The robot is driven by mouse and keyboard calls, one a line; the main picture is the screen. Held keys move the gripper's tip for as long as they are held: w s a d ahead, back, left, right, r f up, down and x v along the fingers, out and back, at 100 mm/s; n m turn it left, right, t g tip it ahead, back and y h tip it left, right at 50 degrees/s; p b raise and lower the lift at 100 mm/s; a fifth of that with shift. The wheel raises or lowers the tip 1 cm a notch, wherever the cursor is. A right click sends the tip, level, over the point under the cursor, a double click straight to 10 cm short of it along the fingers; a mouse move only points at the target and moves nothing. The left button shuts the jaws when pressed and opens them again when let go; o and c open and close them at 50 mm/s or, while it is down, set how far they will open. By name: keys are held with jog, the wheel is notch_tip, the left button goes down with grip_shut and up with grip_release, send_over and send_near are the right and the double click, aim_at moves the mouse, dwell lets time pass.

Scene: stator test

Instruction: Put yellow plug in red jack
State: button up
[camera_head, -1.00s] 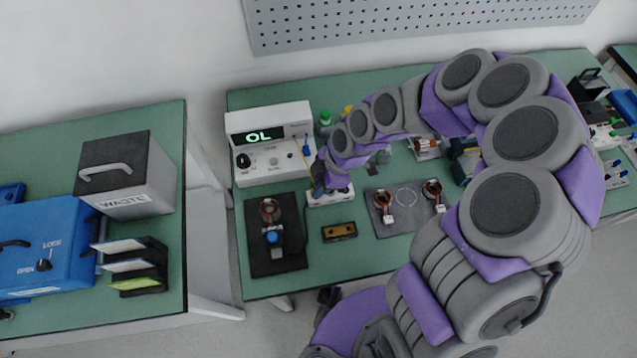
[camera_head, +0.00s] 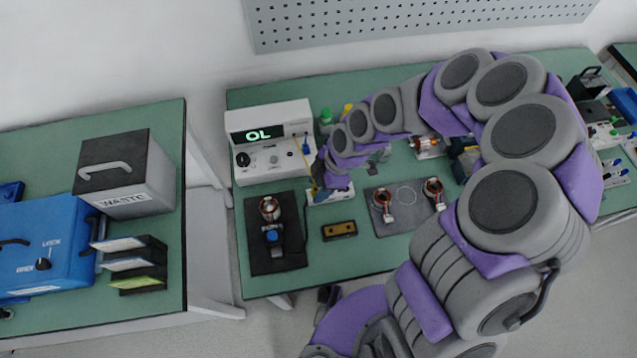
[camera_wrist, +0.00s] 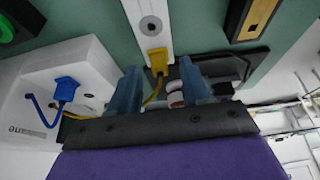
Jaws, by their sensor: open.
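The yellow plug (camera_wrist: 157,60) sits on a white strip-like block (camera_wrist: 150,22) in the wrist view, with its yellow cable trailing back under my gripper. My gripper (camera_wrist: 156,76) is open, with one blue-grey finger on each side of the plug's near end and cable. I see no clear grip on it. In the head view my gripper (camera_head: 318,188) is over the white block (camera_head: 331,196), right of the white meter (camera_head: 270,140). A blue plug (camera_wrist: 66,88) with a blue cable is in the meter. I cannot clearly make out the red jack.
A black board (camera_head: 260,257) with a copper-wound stator (camera_head: 269,208) lies below the meter. A brown block (camera_head: 339,231) and a grey mat (camera_head: 407,222) with more stators lie to the right. The table's front strip is free.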

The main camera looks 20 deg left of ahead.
jog(key=p+v, duration=0.3)
jog(key=v, duration=1.4)
jog(key=shift+r+p, duration=0.15)
jog(key=shift+p, duration=0.15)
jog(key=shift+w, duration=0.1)
jog(key=s+d+r+m+h, duration=0.2)
jog(key=s+d+r+m, duration=0.2)
jog(key=s+d+m, duration=0.6)
jog(key=s+d+r+m+h, duration=0.2)
jog(key=s+d+r+m, duration=0.2)
jog(key=s+d+m, duration=0.6)
jog(key=s+m, duration=0.1)
jog(key=m, duration=0.2)
jog(key=shift+s+r+m, duration=0.3)
jog(key=shift+r+m, duration=0.05)
jog(key=shift+m, duration=0.05)
